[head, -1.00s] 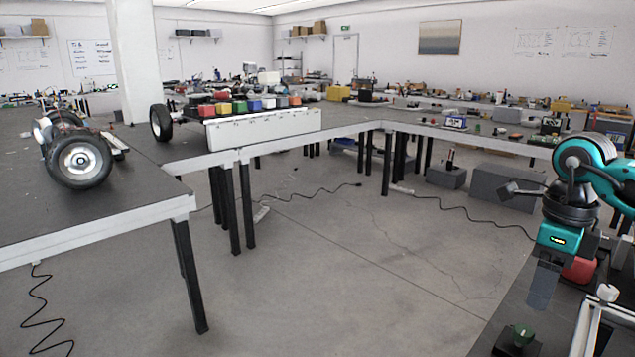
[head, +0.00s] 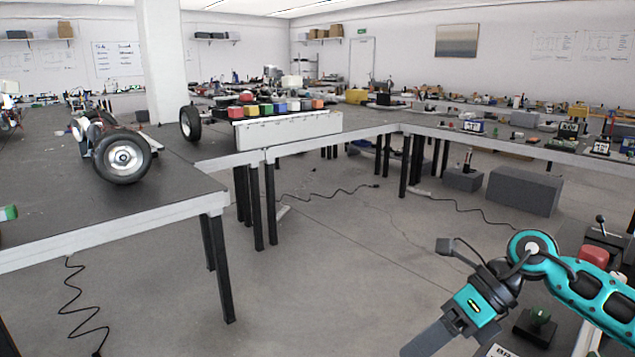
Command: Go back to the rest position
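My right arm comes in from the right in the head view, teal and black. Its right gripper (head: 432,338) is at the lower right, pointing down and left over the floor, beside the near right bench. Its dark flat fingers show nearly edge-on and run toward the bottom of the picture, so I cannot tell whether they are apart. No object shows at the gripper. My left gripper is not in view.
A wheeled chassis (head: 122,158) stands on the left table (head: 120,226). Colored bins sit behind a white panel (head: 290,131). The middle floor (head: 350,260) is open, with cables.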

